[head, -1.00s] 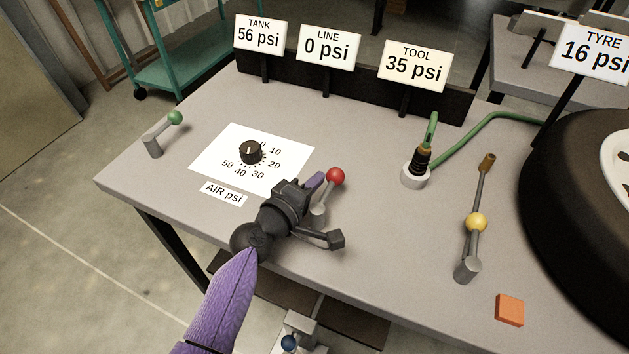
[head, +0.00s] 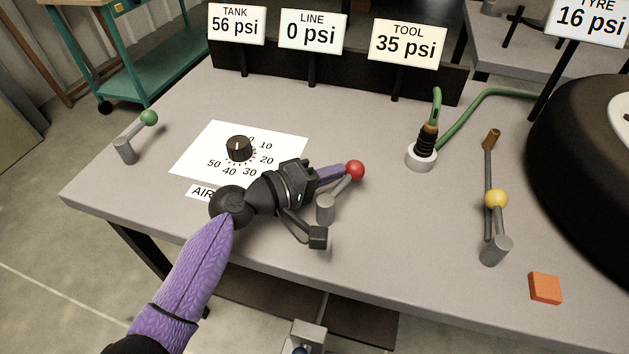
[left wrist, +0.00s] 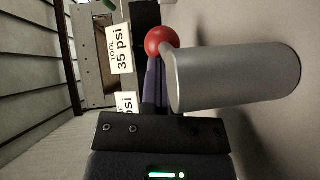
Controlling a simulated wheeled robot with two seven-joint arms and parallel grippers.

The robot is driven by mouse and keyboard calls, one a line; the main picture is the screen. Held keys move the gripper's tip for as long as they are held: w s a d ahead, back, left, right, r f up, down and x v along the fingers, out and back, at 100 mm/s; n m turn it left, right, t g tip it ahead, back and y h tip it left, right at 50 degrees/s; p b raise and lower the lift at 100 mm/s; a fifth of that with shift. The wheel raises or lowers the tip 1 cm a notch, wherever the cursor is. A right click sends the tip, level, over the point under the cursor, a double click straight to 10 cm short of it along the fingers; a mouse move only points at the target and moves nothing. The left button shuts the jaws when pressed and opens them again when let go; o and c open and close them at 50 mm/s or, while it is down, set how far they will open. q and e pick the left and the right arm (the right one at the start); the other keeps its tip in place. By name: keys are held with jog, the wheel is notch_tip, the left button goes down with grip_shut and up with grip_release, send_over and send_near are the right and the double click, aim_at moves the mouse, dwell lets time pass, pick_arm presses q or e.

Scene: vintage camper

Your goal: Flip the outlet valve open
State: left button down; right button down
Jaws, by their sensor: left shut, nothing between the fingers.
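No lever is labelled as the outlet valve. A lever with a red knob (head: 355,170) on a grey metal post (head: 325,209) stands near the front middle of the bench, leaning up and right. My left gripper (head: 341,171) is shut and empty. Its purple fingertips are at the left side of the red knob, touching or nearly so. In the left wrist view the shut fingers (left wrist: 155,70) point at the red knob (left wrist: 162,41), with the metal post (left wrist: 235,77) close beside them. My right gripper is not in view.
A green-knobbed lever (head: 149,118) stands at left, and a yellow-knobbed lever (head: 496,199) at right. A dial (head: 239,149) lies behind my left arm. A hose fitting (head: 423,155), an orange block (head: 545,288) and a tyre (head: 590,150) are to the right. Gauge signs (head: 407,42) line the back.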

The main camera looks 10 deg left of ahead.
pick_arm(q)
jog(key=shift+d+f+m+g+h+b, duration=0.35)
jog(key=shift+m+g+h+b, duration=0.25)
jog(key=shift+m+g+b, duration=0.25)
jog(key=shift+d+r+m+g+h+b, duration=0.1)
jog(key=shift+d+m+g+h+b, duration=0.15)
jog(key=shift+m+g+h+b, duration=0.4)
jog(key=shift+s+d+r+m+g+h+b, duration=0.1)
jog(key=shift+d+m+g+h+b, duration=0.1)
jog(key=shift+m+g+b, duration=0.35)
jog(key=shift+s+d+r+m+g+h+b, duration=0.1)
jog(key=shift+d+m+g+b, duration=0.15)
jog(key=shift+g, duration=0.5)
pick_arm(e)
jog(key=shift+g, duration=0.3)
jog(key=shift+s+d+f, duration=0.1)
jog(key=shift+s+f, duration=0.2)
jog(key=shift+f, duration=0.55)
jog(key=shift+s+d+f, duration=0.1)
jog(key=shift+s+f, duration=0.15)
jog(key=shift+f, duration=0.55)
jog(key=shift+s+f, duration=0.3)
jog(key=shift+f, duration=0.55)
pick_arm(q)
jog(key=shift+r, duration=0.1)
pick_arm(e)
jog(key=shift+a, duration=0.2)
pick_arm(q)
jog(key=shift+a, duration=0.1)
